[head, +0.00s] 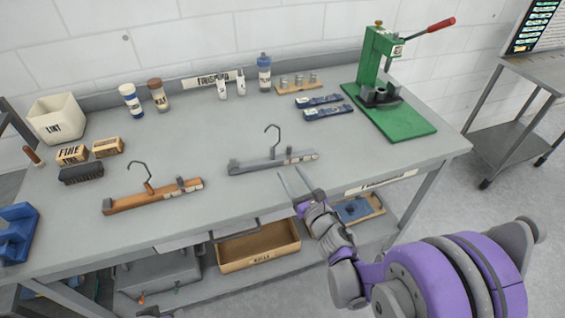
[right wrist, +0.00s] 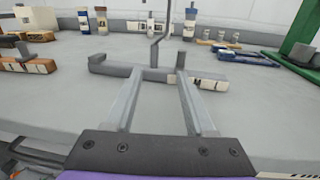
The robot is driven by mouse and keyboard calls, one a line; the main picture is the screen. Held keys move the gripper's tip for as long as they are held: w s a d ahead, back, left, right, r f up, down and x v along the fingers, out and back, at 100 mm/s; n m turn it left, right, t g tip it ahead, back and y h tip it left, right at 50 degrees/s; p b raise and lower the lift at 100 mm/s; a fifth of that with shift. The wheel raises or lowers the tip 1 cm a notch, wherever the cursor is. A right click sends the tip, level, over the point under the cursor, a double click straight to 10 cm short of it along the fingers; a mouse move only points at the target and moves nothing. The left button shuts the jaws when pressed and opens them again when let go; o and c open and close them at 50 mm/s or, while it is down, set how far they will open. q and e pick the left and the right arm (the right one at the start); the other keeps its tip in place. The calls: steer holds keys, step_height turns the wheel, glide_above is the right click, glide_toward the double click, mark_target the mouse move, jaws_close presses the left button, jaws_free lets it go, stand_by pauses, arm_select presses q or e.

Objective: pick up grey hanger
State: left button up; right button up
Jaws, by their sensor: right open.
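The grey hanger (head: 262,163) lies on the grey worktable, with its hook (head: 272,134) pointing to the back and a pale label near its right end. It also shows in the right wrist view (right wrist: 110,68), crossing just beyond and between the fingertips. My right gripper (head: 296,177) is open and empty, with its fingers pointing at the right half of the hanger bar from the front. Whether the fingers touch the bar is not clear. An orange-brown wooden hanger (head: 150,198) lies to the left. My left gripper is not in view.
A green press (head: 380,75) with a red handle stands on a green base at the back right. Blue-and-white packs (head: 325,106), bottles (head: 264,75), small boxes (head: 107,147) and a white bin (head: 56,118) stand around. The table between the hangers is clear.

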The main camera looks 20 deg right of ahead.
mark_target(274, 155)
steer(key=shift+w+a+n, duration=0.15)
steer(key=shift+w+n, duration=0.15)
steer(key=shift+w, duration=0.1)
steer(key=w, duration=0.2)
steer(key=w+a, duration=0.1)
steer(key=w, duration=0.1)
steer(key=shift+p, duration=0.35)
steer(key=shift+w+a+f+p, duration=0.1)
steer(key=shift+w+a+p, duration=0.1)
steer(key=shift+w, duration=0.8)
steer(key=shift+w+a+p, duration=0.15)
steer(key=shift+w+a, duration=0.1)
steer(key=shift+w, duration=0.75)
steer(key=shift+w+a+f+p, duration=0.1)
steer(key=shift+w+a+p, duration=0.1)
steer(key=shift+w, duration=0.8)
steer(key=shift+s, duration=0.1)
steer(key=shift+c, duration=0.2)
jaws_close()
